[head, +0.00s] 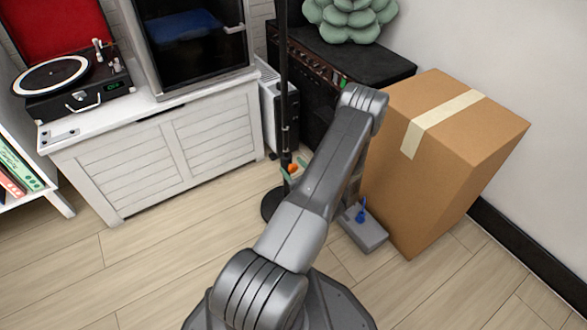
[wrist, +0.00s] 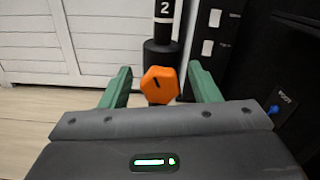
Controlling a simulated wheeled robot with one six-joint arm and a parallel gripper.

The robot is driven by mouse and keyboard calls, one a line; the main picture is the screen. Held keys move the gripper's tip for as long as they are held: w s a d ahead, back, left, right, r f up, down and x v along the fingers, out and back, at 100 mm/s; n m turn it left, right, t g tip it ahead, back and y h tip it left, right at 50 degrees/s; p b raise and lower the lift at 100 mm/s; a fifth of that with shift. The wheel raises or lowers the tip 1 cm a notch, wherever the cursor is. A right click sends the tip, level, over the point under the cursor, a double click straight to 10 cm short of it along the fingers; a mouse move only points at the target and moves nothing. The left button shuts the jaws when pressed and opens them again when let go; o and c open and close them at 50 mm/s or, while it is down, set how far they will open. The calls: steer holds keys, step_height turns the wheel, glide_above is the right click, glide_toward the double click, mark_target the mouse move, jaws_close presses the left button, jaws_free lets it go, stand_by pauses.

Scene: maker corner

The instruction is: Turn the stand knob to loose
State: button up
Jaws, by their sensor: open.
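My gripper (wrist: 160,72) is open, with one green finger on each side of the knob and a visible gap on both sides. The stand's dark pole (wrist: 163,50) rises behind the knob and carries a white "2". In the head view the knob (head: 292,168) shows small beside my arm, on the thin black pole (head: 283,80) above a round base (head: 270,205).
A white slatted cabinet (head: 160,150) stands left of the stand. A black amplifier (head: 350,62) stands behind it. A cardboard box (head: 440,150) is close to the right of my arm. A grey box with a blue part (head: 361,232) sits on the floor. Floor at the left is clear.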

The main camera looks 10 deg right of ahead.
steer(key=p+v, duration=0.3)
steer(key=v, duration=1)
steer(key=shift+s, duration=0.4)
